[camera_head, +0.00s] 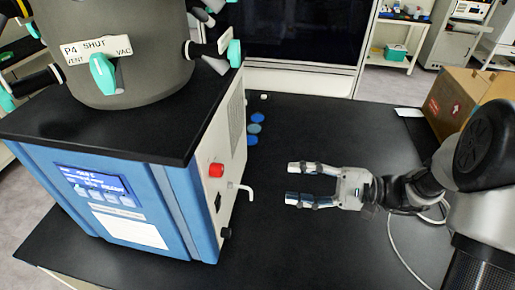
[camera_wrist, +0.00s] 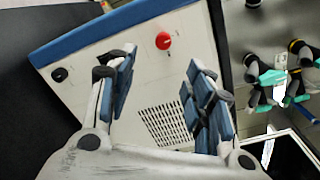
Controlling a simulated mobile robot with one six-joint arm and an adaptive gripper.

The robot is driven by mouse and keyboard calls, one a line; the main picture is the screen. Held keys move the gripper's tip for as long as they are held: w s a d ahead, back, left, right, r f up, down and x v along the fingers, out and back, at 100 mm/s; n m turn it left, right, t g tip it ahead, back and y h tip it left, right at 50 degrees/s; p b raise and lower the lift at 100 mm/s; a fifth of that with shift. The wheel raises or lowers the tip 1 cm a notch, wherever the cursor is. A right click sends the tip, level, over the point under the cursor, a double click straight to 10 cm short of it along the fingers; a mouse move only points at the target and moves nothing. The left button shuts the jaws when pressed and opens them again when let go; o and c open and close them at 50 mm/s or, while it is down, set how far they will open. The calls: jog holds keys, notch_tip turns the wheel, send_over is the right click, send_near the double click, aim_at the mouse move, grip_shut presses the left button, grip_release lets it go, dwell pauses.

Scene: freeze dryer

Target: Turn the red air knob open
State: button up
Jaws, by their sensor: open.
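The red air knob (camera_head: 216,170) is on the right side panel of the blue and white freeze dryer (camera_head: 120,215). In the wrist view the red knob (camera_wrist: 163,41) shows on the white panel, beyond and between my fingertips. My gripper (camera_head: 298,184) is open and empty, to the right of the knob and apart from the panel, with its fingers pointing toward the machine. In the wrist view my gripper (camera_wrist: 155,85) has its two padded fingers spread wide.
A bent white spout (camera_head: 243,190) sticks out of the panel below the knob. A black knob (camera_wrist: 60,74) sits on the same panel. Blue round items (camera_head: 255,128) lie on the black bench behind. A cardboard box (camera_head: 455,100) stands at the back right. The bench around my gripper is clear.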

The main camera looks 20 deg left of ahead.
aim_at(222, 171)
jog(key=a, duration=0.5)
jog(key=a+b, duration=0.1)
jog(key=a, duration=0.5)
jog(key=s+a, duration=0.1)
jog(key=a, duration=0.5)
jog(key=shift+b, duration=0.4)
jog(key=shift+c, duration=0.5)
jog(key=c, duration=1)
